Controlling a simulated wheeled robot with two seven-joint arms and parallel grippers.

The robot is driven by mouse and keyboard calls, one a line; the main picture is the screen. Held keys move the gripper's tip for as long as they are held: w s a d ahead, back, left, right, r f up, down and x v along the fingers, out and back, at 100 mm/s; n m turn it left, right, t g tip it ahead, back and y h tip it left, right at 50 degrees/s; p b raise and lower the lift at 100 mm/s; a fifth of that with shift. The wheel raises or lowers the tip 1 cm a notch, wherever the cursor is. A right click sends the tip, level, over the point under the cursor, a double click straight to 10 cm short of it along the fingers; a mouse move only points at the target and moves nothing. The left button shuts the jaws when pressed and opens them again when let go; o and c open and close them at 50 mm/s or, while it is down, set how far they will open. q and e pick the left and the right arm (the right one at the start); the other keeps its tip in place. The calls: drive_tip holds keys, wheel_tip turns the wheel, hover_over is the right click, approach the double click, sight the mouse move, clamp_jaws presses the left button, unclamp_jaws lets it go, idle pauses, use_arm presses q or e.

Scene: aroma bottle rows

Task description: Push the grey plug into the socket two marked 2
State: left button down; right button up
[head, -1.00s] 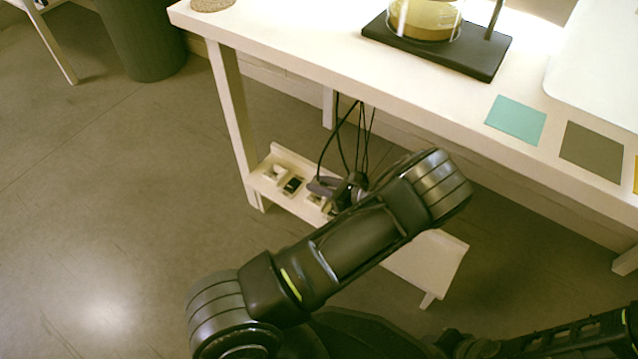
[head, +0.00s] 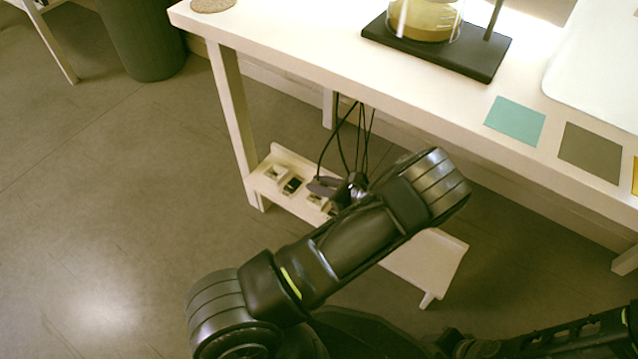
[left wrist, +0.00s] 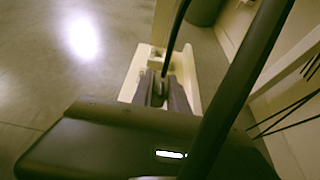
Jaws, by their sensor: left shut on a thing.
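My left gripper (head: 325,186) is low over the shelf under the table, partly hidden by my arm. In the left wrist view its fingers (left wrist: 158,84) are shut on a dark grey plug (left wrist: 157,92), whose black cable runs upward. The plug is largely hidden between the fingers. A row of sockets lies on the shelf: a pale one (head: 275,172), a dark-filled one (head: 292,185) and a pale one (head: 315,199) by the gripper. Their numbers are too small to read, and I cannot tell whether the plug touches a socket. My right arm's end (head: 478,347) is at the bottom right, its jaws unclear.
The white shelf (head: 430,262) runs below the white table (head: 300,52). Several black cables (head: 362,130) hang behind the gripper. A table leg (head: 232,120) stands left of the shelf. A beaker on a black stand (head: 480,62) is on the tabletop.

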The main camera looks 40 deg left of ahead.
use_arm(q)
drive_tip(key=shift+f+b, duration=1.05)
drive_tip(key=shift+f, duration=0.45)
drive_tip(key=c, duration=1.2)
unclamp_jaws()
drive_tip(key=shift+d+r, duration=0.25)
drive_tip(key=shift+d, duration=0.05)
drive_tip(key=p+v, duration=0.2)
drive_tip(key=v, duration=0.4)
drive_tip(key=shift+d+r+p, duration=0.15)
drive_tip(key=shift+p, duration=0.2)
drive_tip(key=shift+d, duration=0.4)
